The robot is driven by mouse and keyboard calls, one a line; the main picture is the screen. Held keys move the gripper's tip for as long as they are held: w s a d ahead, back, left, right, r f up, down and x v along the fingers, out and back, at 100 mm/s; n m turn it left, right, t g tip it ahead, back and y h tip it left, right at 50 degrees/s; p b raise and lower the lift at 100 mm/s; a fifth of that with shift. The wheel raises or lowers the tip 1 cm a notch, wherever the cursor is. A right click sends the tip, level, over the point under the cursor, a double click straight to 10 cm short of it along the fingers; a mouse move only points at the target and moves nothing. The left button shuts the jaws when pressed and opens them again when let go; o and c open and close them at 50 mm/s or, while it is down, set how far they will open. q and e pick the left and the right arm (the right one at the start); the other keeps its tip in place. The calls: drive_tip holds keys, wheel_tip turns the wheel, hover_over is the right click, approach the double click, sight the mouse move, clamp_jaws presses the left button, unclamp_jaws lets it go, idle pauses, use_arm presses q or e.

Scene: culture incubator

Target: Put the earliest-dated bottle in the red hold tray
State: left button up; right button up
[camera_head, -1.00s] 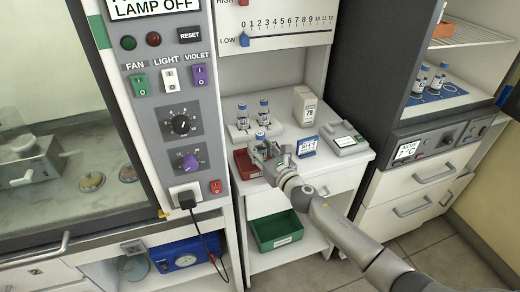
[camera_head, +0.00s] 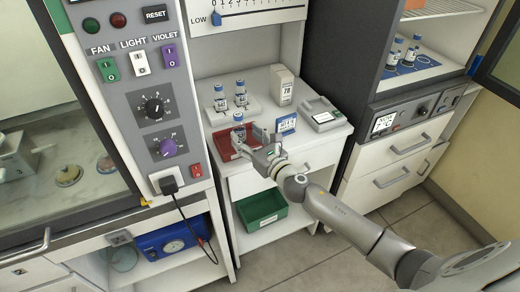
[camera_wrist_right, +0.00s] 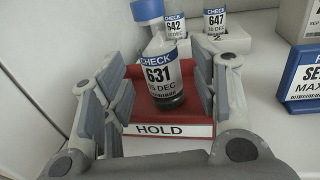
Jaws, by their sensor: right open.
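A blue-capped bottle labelled CHECK 631 with a DEC date (camera_wrist_right: 162,75) stands in the red hold tray (camera_head: 222,143), whose HOLD label (camera_wrist_right: 165,130) faces my wrist camera. It also shows in the head view (camera_head: 239,122). My right gripper (camera_head: 254,143) is open, its fingers apart on either side of that bottle. Two similar bottles, 642 (camera_wrist_right: 174,25) and 647 (camera_wrist_right: 214,20), stand in a white rack behind; they show in the head view too (camera_head: 220,97) (camera_head: 240,93). Their full dates are too small to read surely. My left gripper is out of view.
A blue sign (camera_head: 287,123), a tall box (camera_head: 282,85) and a small device (camera_head: 322,116) stand right of the tray. A green tray (camera_head: 262,211) is on the shelf below. More bottles (camera_head: 395,49) stand in the open incubator at right.

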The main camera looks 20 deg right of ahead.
drive_tip(key=v, duration=0.7)
drive_tip(key=shift+s+b, duration=0.2)
drive_tip(key=shift+b, duration=0.2)
drive_tip(key=s+f+m+g+h, duration=0.1)
drive_tip(key=s+f+m+g, duration=0.3)
drive_tip(key=f+m, duration=0.65)
drive_tip(key=s+d+f+m+g+h, duration=0.15)
drive_tip(key=s+f+m, duration=0.55)
drive_tip(key=f, duration=0.7)
drive_tip(key=s+f+m+g+h, duration=0.1)
drive_tip(key=s+f+m+g, duration=0.3)
drive_tip(key=f+m, duration=0.75)
drive_tip(key=s+f+m+g, duration=0.2)
drive_tip(key=s+f, duration=0.4)
drive_tip(key=s, duration=0.5)
drive_tip(key=s+f+m+g, duration=0.2)
drive_tip(key=s+f, duration=0.5)
drive_tip(key=s, duration=0.4)
drive_tip(key=s+f+m+g, duration=0.3)
drive_tip(key=s+f, duration=0.3)
drive_tip(key=s, duration=0.6)
drive_tip(key=shift+f, duration=0.2)
